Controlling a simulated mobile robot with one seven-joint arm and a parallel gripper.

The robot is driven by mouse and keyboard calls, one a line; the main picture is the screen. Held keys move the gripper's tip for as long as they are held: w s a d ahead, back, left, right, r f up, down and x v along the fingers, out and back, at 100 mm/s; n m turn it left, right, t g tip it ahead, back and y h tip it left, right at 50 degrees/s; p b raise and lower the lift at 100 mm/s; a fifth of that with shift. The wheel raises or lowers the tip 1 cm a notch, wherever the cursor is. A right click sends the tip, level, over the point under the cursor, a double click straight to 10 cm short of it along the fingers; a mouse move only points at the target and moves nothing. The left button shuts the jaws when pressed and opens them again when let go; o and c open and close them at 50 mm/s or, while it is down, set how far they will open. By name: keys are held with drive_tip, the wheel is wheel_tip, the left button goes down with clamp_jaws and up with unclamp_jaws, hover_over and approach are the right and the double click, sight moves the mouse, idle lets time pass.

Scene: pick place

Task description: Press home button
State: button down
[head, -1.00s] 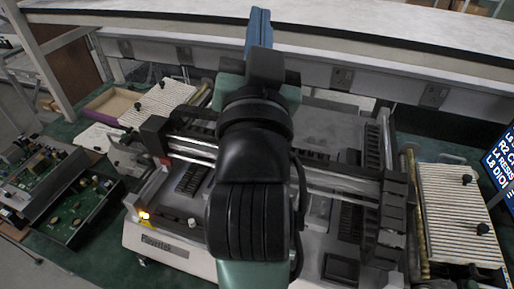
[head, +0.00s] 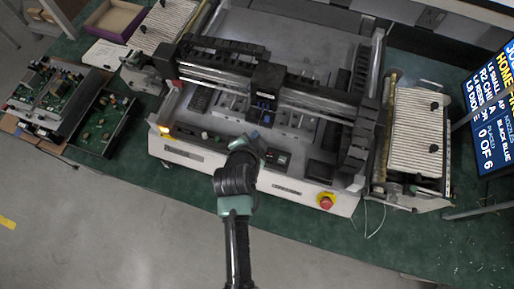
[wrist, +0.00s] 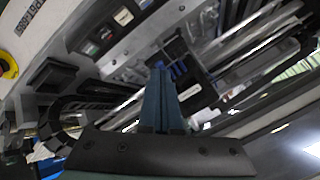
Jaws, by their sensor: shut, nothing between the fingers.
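The pick-and-place machine (head: 215,162) stands on the green bench, with a white front. I cannot read which is home. My gripper (head: 256,136) is at the machine's front deck, just left of the panel and partly hidden by my wrist. In the wrist view its blue fingers (wrist: 160,72) are together and empty, with the panel to their upper left. I cannot tell whether they touch anything.
A red emergency knob (head: 325,201) is on the front right. The gantry (head: 320,97) with its dark head (head: 266,85) spans the machine. Feeder trays (head: 415,130) and a text screen (head: 495,115) stand right. Circuit boards (head: 60,95) lie left. The floor in front is clear.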

wheel_tip(320, 180, down, 9)
drive_tip(key=b, duration=0.7)
drive_tip(key=shift+r+b, duration=0.15)
drive_tip(key=shift+b, duration=0.15)
idle(1.7)
drive_tip(key=shift+f+b, duration=0.4)
drive_tip(key=shift+f+b, duration=0.35)
drive_tip(key=shift+f, duration=0.1)
idle(0.4)
idle(0.3)
drive_tip(key=shift+r+p, duration=0.7)
drive_tip(key=shift+r, duration=0.15)
drive_tip(key=shift+r+p, duration=2.1)
drive_tip(key=shift+r, duration=0.4)
